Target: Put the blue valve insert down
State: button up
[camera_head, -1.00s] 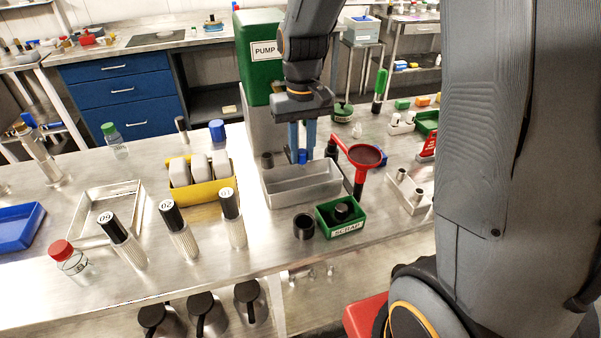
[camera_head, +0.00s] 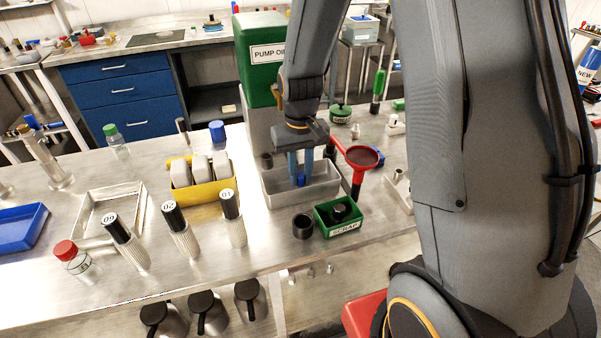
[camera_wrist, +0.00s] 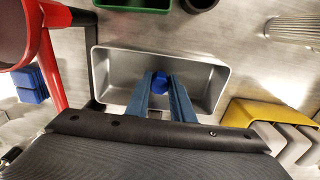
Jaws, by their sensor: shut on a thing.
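My gripper (camera_head: 300,168) points down over the grey metal tray (camera_head: 272,193) in the head view. Its blue fingers are shut on the blue valve insert (camera_head: 300,180), a small blue piece between the fingertips. In the wrist view the insert (camera_wrist: 159,82) shows between the fingertips (camera_wrist: 160,88), above the inside of the tray (camera_wrist: 110,65). The insert is at about the level of the tray's interior. I cannot tell whether it touches the tray floor.
A red funnel (camera_head: 362,157) stands close right of the tray. A green scrap box (camera_head: 338,218) and a black cup (camera_head: 303,226) are in front. A yellow holder (camera_head: 199,190) with grey blocks stands left.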

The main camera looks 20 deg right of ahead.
aim_at(301, 176)
jog(key=o, duration=1)
notch_tip(301, 176, up, 12)
jog(key=b, duration=0.3)
jog(key=s+d+f+t, duration=0.1)
jog(key=s+f, duration=0.6)
jog(key=s, duration=0.6)
jog(key=shift+d, duration=0.2)
